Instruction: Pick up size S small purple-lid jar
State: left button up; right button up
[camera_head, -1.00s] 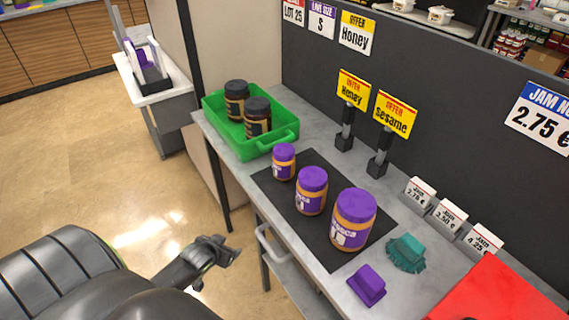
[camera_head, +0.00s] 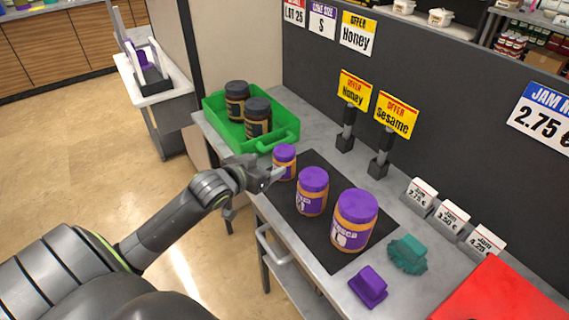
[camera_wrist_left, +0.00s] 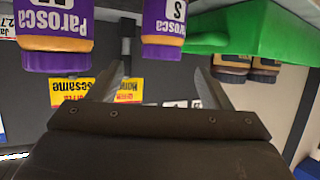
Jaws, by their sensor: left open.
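The small purple-lid jar (camera_head: 284,163) stands upright on the black mat (camera_head: 318,245), nearest the green tray. It also shows upside down in the left wrist view (camera_wrist_left: 163,30), with an "S" on its purple label. My left gripper (camera_head: 268,178) is open just left of this jar in the head view. In the left wrist view its fingers (camera_wrist_left: 155,90) are spread and empty, with the jar in front of them. I cannot tell if a finger touches it. A medium purple-lid jar (camera_head: 312,191) and a large one (camera_head: 354,220) stand in the same row. My right gripper is not in view.
A green tray (camera_head: 284,142) with two dark-lidded jars (camera_head: 257,117) is behind the small jar. Two sign stands (camera_head: 346,135) are to the right. A purple block (camera_head: 368,287), a teal brush (camera_head: 408,254) and a red surface (camera_head: 505,295) are at the front right.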

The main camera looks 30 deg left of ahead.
aim_at(279, 159)
pick_arm(q)
jog(key=x, duration=0.5)
jog(key=shift+w, duration=0.1)
jog(key=shift+p+x, duration=0.55)
jog(key=shift+x, duration=2.35)
jog(key=shift+a+f, duration=0.15)
jog(key=shift+f, duration=0.05)
jog(key=shift+c, duration=0.4)
jog(key=c, duration=0.9)
